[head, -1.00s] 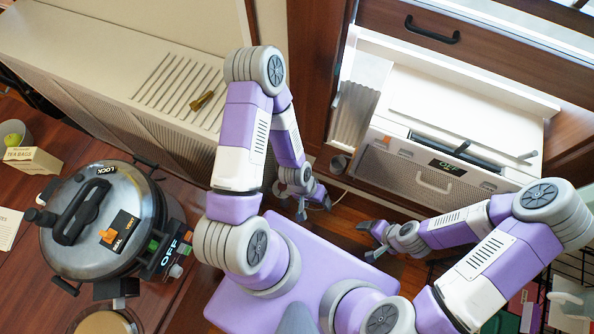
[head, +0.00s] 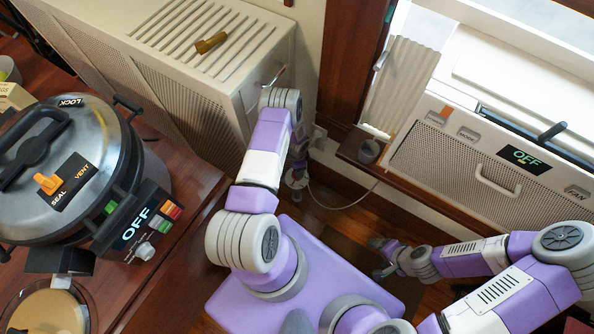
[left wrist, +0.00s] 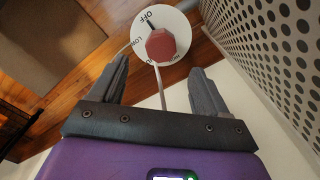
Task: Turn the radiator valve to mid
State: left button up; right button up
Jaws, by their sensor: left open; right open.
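The radiator valve shows in the left wrist view as a red faceted knob (left wrist: 161,44) on a round white dial (left wrist: 178,22). OFF and LOW are readable on the dial; the other marks are too small or partly covered. A dark pointer line beside the knob lies close to OFF. My left gripper (left wrist: 160,88) is open, its two fingers to either side below the knob in the picture, with nothing between them and apart from the knob. My right gripper (head: 377,258) is open and empty, low beside my base.
A beige slotted cabinet (head: 150,75) with perforated sides stands beside my left arm, a brass-coloured piece (head: 210,42) on top. A pressure cooker (head: 90,150) stands on the wooden counter (head: 190,275) at left. A window air conditioner (head: 460,150) reading OFF is at right.

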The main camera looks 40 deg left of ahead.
pick_arm(q)
notch_tip(320, 180, down, 8)
jog(key=b, duration=0.3)
jog(key=shift+a+r, duration=0.1)
jog(key=shift+r, duration=0.1)
jog(key=shift+c, duration=0.3)
jog(key=c, duration=1)
